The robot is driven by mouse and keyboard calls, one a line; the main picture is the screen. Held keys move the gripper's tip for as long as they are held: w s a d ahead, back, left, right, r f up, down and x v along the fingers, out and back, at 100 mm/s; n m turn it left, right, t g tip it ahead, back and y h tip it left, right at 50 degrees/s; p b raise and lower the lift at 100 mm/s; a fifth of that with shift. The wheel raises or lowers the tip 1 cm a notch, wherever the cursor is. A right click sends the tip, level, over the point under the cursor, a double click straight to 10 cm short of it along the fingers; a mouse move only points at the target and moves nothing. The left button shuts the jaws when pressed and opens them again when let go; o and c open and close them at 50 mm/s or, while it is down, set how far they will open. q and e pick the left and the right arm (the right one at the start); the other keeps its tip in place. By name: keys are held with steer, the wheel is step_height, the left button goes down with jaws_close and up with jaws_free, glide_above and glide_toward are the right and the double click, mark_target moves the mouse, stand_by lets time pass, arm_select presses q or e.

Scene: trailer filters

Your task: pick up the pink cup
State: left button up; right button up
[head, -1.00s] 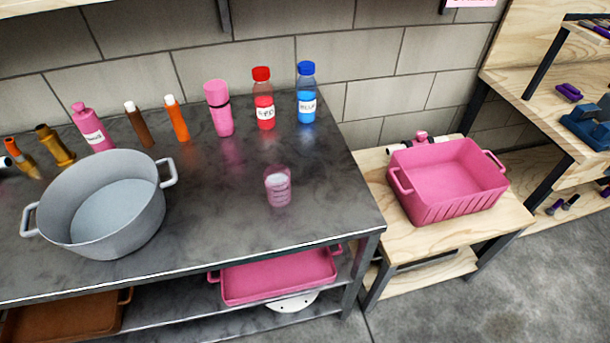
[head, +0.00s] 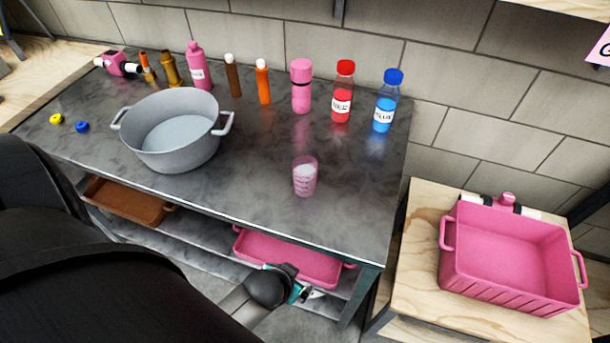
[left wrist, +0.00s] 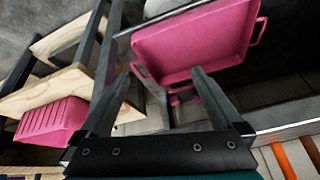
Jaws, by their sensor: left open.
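My right gripper is not in view.
A grey two-handled pot (head: 170,145) stands left of the cup. Several bottles line the back, including a red one (head: 342,98) and a blue one (head: 385,108). A pink tray (head: 290,258) lies on the shelf below. A pink crate (head: 510,260) sits on a wooden stand.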

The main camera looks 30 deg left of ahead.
arm_select(q)
steer(key=w+a+r+n+t, duration=0.1)
steer(key=w+a+r+t, duration=0.1)
steer(key=r, duration=0.3)
steer(key=w+a+r+n+t+y, duration=0.1)
steer(key=w+a+r+t, duration=0.1)
steer(key=r, duration=0.3)
steer(key=w+a+r+n+t+y+p, duration=0.1)
steer(key=w+a+r+t, duration=0.1)
steer(key=r, duration=0.4)
steer(key=shift+w+a+t, duration=0.25)
steer(key=shift+w+t, duration=0.25)
steer(key=shift+w, duration=0.8)
steer(key=b, duration=0.2)
glide_toward(309, 169)
steer(key=w+f, duration=0.1)
steer(key=f, duration=0.1)
steer(key=w+f, duration=0.2)
steer(key=shift+w+a, duration=0.25)
steer(key=shift+a, duration=0.15)
steer(key=shift+w+r+b+x, duration=0.1)
steer(key=shift+r+b+x, duration=0.1)
steer(key=shift+x, duration=0.7)
steer(key=shift+w+r+b+x, duration=0.1)
steer(key=shift+r+b+x, duration=0.1)
steer(key=shift+x, duration=0.7)
steer(key=shift+w+r+b+x, duration=0.1)
steer(key=shift+r+b+x, duration=0.1)
steer(key=shift+x, duration=0.7)
steer(key=shift+c, duration=0.2)
